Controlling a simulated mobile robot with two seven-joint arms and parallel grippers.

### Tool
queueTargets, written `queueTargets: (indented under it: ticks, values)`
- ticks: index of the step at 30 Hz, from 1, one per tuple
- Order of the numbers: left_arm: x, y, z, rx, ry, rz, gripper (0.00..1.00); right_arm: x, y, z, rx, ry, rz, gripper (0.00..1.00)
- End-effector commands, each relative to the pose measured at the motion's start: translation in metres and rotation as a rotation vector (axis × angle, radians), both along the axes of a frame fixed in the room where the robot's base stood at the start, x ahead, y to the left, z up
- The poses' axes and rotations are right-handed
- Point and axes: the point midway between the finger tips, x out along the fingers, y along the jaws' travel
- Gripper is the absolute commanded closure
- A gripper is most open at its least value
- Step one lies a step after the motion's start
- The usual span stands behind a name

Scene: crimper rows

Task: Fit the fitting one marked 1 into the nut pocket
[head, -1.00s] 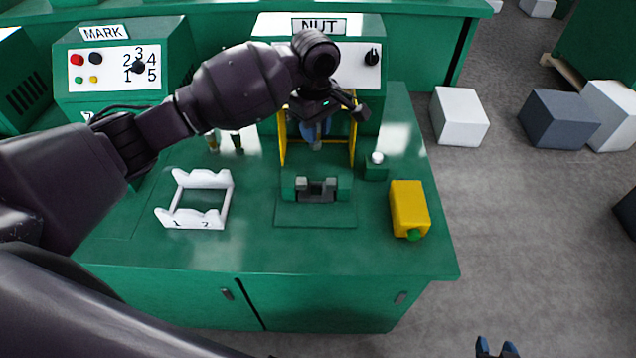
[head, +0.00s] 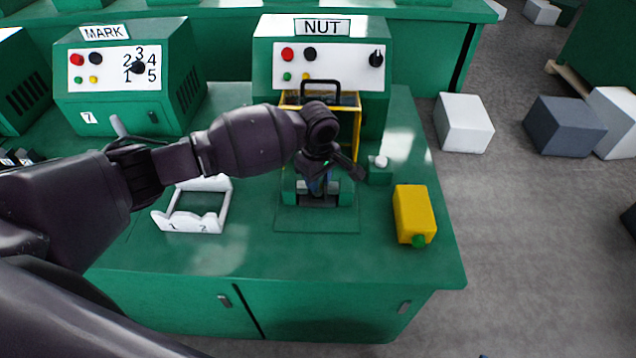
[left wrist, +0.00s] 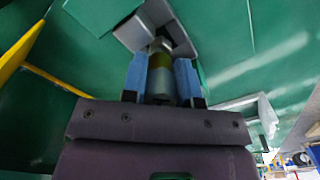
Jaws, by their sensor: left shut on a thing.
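My left gripper (head: 318,186) points down at the nut station's grey pocket (head: 333,187) in the head view. In the left wrist view its blue fingers (left wrist: 160,82) are shut on a silver fitting (left wrist: 161,86) with a yellowish band. The far end of the fitting meets the grey pocket (left wrist: 181,36); I cannot tell how deep it sits. No mark on the fitting is readable. The gripper hides much of the pocket in the head view. Of my right gripper, only a tiny tip shows at the bottom edge of the head view.
The nut machine (head: 262,60) with a yellow guard frame (head: 357,118) stands behind the pocket. A white rack (head: 187,222) marked 1 and 2 is to the left. A yellow box (head: 412,212) with a green end and a small button block (head: 380,172) are to the right.

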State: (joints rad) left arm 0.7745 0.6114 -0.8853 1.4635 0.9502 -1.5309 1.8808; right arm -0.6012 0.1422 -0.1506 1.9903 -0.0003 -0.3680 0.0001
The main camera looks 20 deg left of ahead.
Motion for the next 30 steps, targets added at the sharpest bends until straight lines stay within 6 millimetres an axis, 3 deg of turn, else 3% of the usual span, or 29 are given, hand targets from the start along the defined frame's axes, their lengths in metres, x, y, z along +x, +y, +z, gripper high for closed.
queueTargets:
  ticks: [3,14,15,20,30]
  values:
    - [-0.0002,0.0002,-0.0149,0.001,0.002,0.000,0.99,-0.0011,0.0000,-0.0050,0.000,0.005,0.000,0.57]
    - [0.0001,0.0000,-0.0161,0.000,0.000,0.001,0.99,-0.0007,-0.0001,-0.0029,0.000,0.003,0.000,0.57]
    - [0.0001,0.0000,-0.0168,0.000,0.000,0.001,0.71,-0.0006,-0.0001,-0.0027,0.000,0.003,0.000,0.57]
    - [0.0001,0.0002,-0.0169,0.000,0.000,0.000,0.47,-0.0007,-0.0002,-0.0031,0.000,0.003,0.000,0.57]
    - [0.0002,0.0004,-0.0145,0.001,0.000,0.000,0.47,-0.0010,-0.0003,-0.0047,0.000,0.005,0.000,0.57]
